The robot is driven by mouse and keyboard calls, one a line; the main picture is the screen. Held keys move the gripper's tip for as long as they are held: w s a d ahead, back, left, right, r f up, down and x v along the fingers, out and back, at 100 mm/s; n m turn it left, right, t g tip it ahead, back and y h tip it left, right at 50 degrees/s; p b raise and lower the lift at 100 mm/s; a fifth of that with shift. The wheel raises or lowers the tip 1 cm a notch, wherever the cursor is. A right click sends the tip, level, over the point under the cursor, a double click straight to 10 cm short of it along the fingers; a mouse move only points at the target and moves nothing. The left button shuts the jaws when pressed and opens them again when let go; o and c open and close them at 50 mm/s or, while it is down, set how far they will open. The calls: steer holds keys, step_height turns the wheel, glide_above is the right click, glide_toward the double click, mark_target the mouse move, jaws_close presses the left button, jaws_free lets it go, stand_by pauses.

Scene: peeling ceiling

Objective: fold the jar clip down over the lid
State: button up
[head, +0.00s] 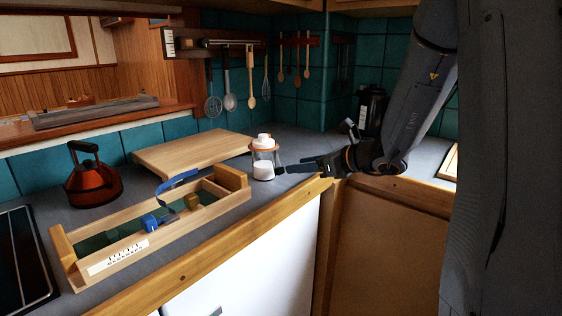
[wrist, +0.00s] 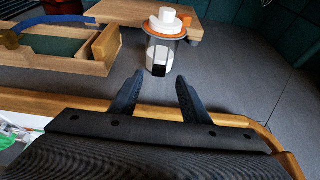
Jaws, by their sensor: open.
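A clear glass jar (head: 263,157) stands upright on the grey counter, with white contents low inside. Its white lid (head: 264,141) sits on top, above an orange ring. In the wrist view the jar (wrist: 155,49) stands ahead of my fingers with its lid (wrist: 165,21). A small dark patch is low on the jar's front. My gripper (wrist: 158,82) is open and empty, low in front of the jar; it also shows in the head view (head: 284,169).
A wooden cutting board (head: 190,151) lies behind and left of the jar. A wooden tray (head: 115,258) with a blue strap and blue piece is left of it. A red kettle (head: 92,182) stands farther left. The counter right of the jar is clear.

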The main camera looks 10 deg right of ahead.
mark_target(281, 168)
steer(key=x, duration=0.7)
steer(key=shift+w+a+p, duration=0.2)
steer(key=shift+p, duration=0.2)
steer(key=shift+c, duration=0.2)
steer(key=c, duration=1)
steer(key=shift+f+b, duration=0.15)
steer(key=shift+b, duration=0.15)
